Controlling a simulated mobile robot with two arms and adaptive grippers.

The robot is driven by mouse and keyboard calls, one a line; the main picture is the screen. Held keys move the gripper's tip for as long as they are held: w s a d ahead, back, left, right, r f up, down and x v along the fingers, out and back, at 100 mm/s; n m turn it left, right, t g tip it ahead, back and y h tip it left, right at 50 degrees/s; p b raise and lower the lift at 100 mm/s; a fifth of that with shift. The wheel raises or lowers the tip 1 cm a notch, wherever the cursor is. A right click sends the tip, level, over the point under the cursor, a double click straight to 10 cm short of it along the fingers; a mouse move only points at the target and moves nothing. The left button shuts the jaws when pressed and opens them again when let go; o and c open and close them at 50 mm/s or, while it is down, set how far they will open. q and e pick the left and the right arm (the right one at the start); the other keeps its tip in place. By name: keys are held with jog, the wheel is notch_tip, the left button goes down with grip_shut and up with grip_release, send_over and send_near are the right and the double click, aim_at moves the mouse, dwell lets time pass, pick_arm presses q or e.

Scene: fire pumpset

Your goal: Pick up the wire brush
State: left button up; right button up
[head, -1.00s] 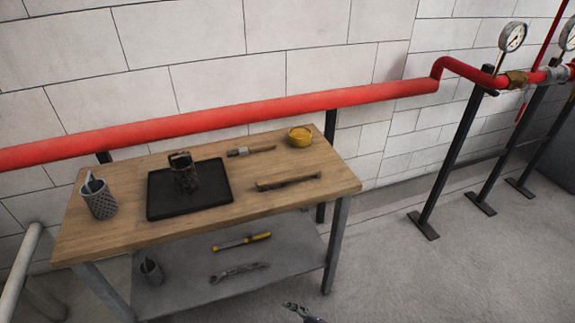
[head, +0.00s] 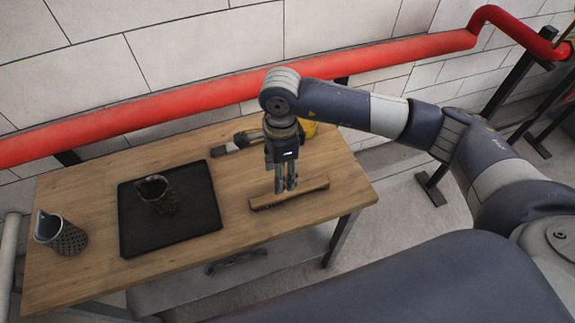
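The wire brush (head: 316,187), a long wooden piece with a darker underside, lies on the wooden workbench (head: 70,205) near its right front. My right gripper (head: 286,190) points straight down over the middle of the brush. Its two fingers show side by side with a narrow gap, and their tips overlap the brush in the picture. I cannot tell whether they touch or pinch it. The brush looks flat on the bench top. My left gripper is not in view.
A paintbrush (head: 228,148) and a yellow container (head: 309,129) lie behind my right gripper, partly hidden. A black tray (head: 190,222) holds a dark, dirty cup (head: 157,197). A perforated metal cup (head: 62,236) stands at left. A red pipe (head: 200,100) runs behind the bench.

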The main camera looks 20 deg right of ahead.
jog(key=p, duration=0.1)
send_over(290, 194)
jog(key=a, duration=0.2)
jog(key=f, duration=0.4)
jog(key=shift+w+d, duration=0.25)
jog(key=shift+w, duration=0.15)
jog(key=shift+w+f, duration=0.1)
jog(key=shift+f, duration=0.25)
jog(key=shift+f+p, duration=0.35)
jog(key=shift+p, duration=0.2)
notch_tip(290, 194, down, 4)
jog(key=shift+r+p, duration=0.25)
jog(key=shift+p, duration=0.55)
jog(key=shift+f, duration=0.5)
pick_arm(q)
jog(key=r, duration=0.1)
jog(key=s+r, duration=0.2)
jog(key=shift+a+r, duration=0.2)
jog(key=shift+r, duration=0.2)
pick_arm(e)
grip_shut()
